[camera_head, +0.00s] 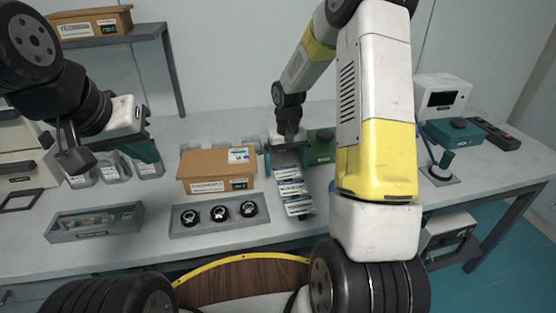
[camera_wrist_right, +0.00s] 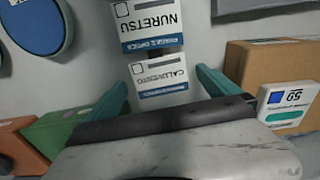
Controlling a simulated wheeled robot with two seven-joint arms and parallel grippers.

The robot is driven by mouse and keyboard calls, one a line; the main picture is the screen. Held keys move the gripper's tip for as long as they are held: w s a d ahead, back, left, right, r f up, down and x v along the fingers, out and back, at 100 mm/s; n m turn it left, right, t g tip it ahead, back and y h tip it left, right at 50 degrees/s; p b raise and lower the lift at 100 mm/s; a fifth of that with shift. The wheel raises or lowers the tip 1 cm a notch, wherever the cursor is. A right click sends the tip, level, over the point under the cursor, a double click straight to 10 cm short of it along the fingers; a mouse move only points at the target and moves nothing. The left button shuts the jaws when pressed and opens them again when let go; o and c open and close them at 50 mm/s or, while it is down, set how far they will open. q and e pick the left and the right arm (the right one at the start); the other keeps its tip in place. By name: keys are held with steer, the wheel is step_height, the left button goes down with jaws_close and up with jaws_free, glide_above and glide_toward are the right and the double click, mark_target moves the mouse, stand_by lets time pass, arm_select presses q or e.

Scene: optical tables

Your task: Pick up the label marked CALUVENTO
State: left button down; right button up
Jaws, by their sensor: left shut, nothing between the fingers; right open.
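The label marked CALUVENTO (camera_wrist_right: 162,76) is white with a blue band and shows upside down in the right wrist view. It lies beside another label, NURETSU (camera_wrist_right: 150,22). In the head view, a row of white and blue labels (camera_head: 291,188) lies on the table below my right gripper (camera_head: 288,160); their print is too small to read there. My right gripper is open, its teal fingers to either side of the CALUVENTO label in the right wrist view, with no visible grip on it. My left gripper (camera_head: 150,152) is shut and empty, raised at the left.
A cardboard box (camera_head: 208,170) stands left of the labels, behind a grey tray (camera_head: 182,231) of black round parts. A green box (camera_head: 321,147) stands close on the right. Another grey tray (camera_head: 62,232) is at the left. Bare table lies at the front.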

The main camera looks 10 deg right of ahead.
steer(key=shift+f, duration=0.25)
stand_by(0.3)
steer(key=c, duration=1.4)
